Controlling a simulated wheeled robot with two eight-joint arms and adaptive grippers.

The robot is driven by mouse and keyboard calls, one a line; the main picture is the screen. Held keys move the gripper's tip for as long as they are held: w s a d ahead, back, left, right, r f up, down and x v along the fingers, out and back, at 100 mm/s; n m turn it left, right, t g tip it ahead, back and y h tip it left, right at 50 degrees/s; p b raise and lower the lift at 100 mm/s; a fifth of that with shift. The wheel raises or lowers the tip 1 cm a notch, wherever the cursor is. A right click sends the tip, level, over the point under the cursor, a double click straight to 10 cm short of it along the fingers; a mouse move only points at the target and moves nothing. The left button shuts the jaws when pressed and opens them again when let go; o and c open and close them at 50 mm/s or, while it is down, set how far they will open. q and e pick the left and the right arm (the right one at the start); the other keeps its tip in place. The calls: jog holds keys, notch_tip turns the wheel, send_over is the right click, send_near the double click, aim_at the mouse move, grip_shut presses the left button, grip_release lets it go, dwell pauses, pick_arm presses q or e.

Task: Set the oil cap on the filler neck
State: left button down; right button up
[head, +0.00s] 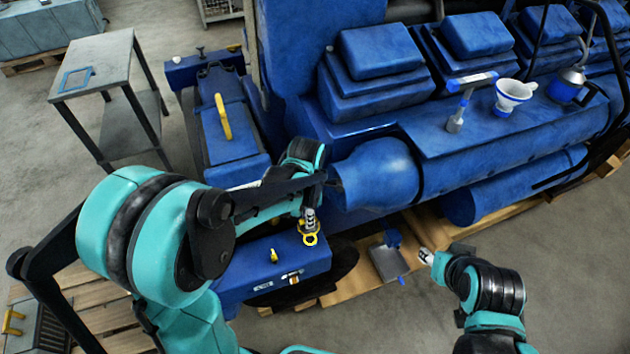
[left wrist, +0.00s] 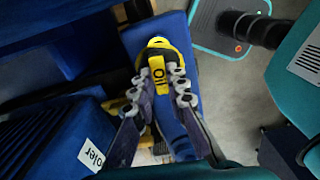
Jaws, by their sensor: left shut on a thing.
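My left gripper (head: 309,216) points down over the front of a blue box. It is shut on the yellow oil cap (head: 310,239), which shows a ring shape in the head view. In the left wrist view the oil cap (left wrist: 157,66), lettered OIL, sits between the fingertips of the left gripper (left wrist: 164,88). I cannot tell whether the cap touches the blue surface behind it. I cannot make out the filler neck for certain in either view. My right gripper (head: 426,257) is at the lower right, away from the cap; its finger opening is too small to judge.
The blue box (head: 262,293) has a small yellow handle (head: 274,255) on top. The blue engine (head: 375,183) stands behind, with a white funnel (head: 512,92) and an oil can (head: 565,86) on its ledge. A grey tray (head: 388,262) lies right of the box. A grey side table (head: 100,60) stands at left.

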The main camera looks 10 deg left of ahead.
pick_arm(q)
jog(key=shift+w+r+n, duration=0.15)
jog(key=shift+r+n, duration=0.15)
jog(key=shift+d+f, duration=0.1)
jog(key=shift+f+b, duration=0.55)
jog(key=shift+f, duration=0.1)
notch_tip(320, 180, down, 5)
jog(key=b, duration=0.4)
jog(key=shift+f, duration=0.2)
jog(key=shift+b, duration=0.35)
jog(key=shift+f+b, duration=0.5)
jog(key=c, duration=1.4)
grip_release()
jog(key=shift+c, duration=0.2)
